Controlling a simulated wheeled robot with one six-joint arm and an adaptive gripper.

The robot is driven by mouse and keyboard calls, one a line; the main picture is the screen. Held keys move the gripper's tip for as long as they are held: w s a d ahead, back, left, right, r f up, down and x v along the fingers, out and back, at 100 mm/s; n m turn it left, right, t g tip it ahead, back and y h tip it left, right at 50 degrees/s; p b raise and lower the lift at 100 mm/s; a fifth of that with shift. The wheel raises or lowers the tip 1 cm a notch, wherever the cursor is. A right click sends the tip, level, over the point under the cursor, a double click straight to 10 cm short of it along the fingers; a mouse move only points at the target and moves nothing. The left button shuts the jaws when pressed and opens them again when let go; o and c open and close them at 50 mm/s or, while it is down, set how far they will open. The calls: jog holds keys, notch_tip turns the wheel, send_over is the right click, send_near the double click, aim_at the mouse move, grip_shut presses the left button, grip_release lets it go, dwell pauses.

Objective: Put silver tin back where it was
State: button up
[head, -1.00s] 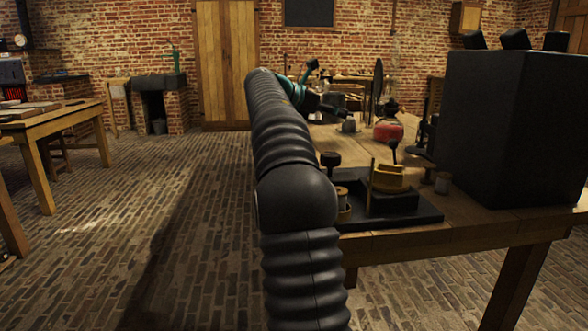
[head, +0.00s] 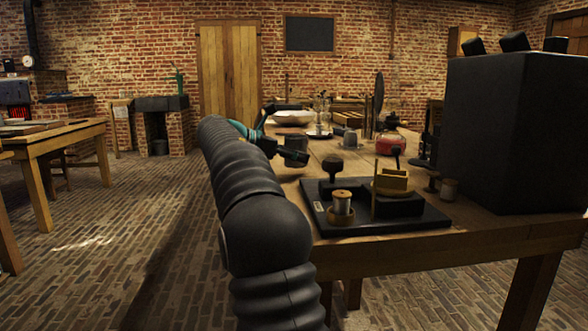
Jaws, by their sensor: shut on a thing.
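My gripper (head: 288,153) is at the left edge of the long wooden table, beyond my arm. It is shut on a dark grey, shaded cylinder that looks like the silver tin (head: 296,144). The tin appears upright, close to or just above the table edge; I cannot tell whether it touches the wood. My arm hides part of the wrist.
The wooden table (head: 440,227) carries a black board (head: 384,225) with a spool and brass piece in front. A small grey cup (head: 352,141), a red jar (head: 390,144) and a white bowl (head: 293,117) stand farther back. A large black box (head: 505,130) blocks the right.

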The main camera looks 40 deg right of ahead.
jog(key=shift+f+b, duration=0.35)
jog(key=shift+f, duration=0.95)
jog(key=shift+f, duration=0.15)
jog(key=o, duration=1.2)
jog(key=shift+a+r, duration=0.25)
jog(key=shift+r, duration=0.05)
jog(key=p+v, duration=0.3)
jog(key=v, duration=0.8)
jog(key=shift+a, duration=0.2)
